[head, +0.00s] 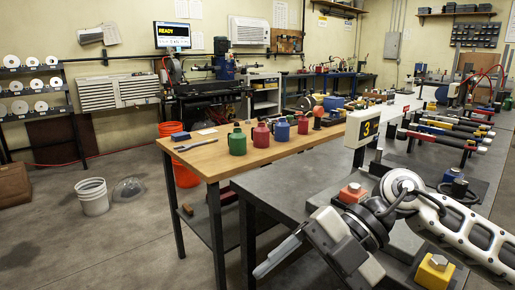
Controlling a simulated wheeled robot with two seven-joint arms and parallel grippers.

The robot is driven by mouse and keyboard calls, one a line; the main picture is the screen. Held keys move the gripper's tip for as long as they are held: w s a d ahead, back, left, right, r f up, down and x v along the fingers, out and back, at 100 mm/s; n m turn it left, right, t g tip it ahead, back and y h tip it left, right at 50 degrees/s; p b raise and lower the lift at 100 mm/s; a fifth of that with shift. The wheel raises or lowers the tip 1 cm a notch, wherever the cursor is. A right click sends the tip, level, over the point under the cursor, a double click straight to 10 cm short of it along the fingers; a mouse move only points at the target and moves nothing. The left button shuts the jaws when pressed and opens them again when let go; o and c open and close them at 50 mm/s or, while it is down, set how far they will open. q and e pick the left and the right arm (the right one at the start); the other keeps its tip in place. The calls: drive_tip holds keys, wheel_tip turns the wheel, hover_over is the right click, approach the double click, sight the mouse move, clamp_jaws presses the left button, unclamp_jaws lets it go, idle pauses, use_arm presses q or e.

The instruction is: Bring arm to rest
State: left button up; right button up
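My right arm reaches in from the lower right over the grey bench (275,188). My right gripper (272,258) points down and left, past the front edge of the bench. One pale finger shows clearly; the gap between the fingers cannot be made out. I see nothing held in it. My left gripper is not in view.
A red block with a bolt (352,192) and a yellow one (434,271) are close to my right arm. A "3" sign (362,128) stands behind it. Torque wrenches (450,135) lie at right. Coloured pots (237,141) stand on the wooden table (215,165). Floor at left is mostly clear.

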drive_tip(key=a+r+m+t+y, duration=0.35)
drive_tip(key=a+y, duration=0.25)
drive_tip(key=y, duration=0.5)
drive_tip(key=w+d+f+m+t+h, duration=0.3)
drive_tip(key=f+m+t, duration=0.1)
drive_tip(key=m+t, duration=0.5)
drive_tip(key=w+d+f+m+t+h, duration=0.3)
drive_tip(key=f+m+t+h, duration=0.1)
drive_tip(key=m+t, duration=0.5)
drive_tip(key=s+d+f+m+h, duration=0.1)
drive_tip(key=d+f+m+h, duration=0.1)
drive_tip(key=f+m+h, duration=0.3)
drive_tip(key=s+d+f+m+h, duration=0.1)
drive_tip(key=d+f+h, duration=0.15)
drive_tip(key=f, duration=0.35)
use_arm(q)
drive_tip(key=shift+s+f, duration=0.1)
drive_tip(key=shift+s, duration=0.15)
use_arm(e)
drive_tip(key=s+d+f+m+g+h, duration=0.1)
drive_tip(key=s+d+f+g+h, duration=0.1)
drive_tip(key=s+f, duration=0.3)
drive_tip(key=s+d+f+m+g+h, duration=0.2)
drive_tip(key=s+d+f+g, duration=0.1)
drive_tip(key=f, duration=0.6)
drive_tip(key=shift+s+f+g, duration=0.15)
drive_tip(key=shift+s+g, duration=0.4)
drive_tip(key=shift+s, duration=0.7)
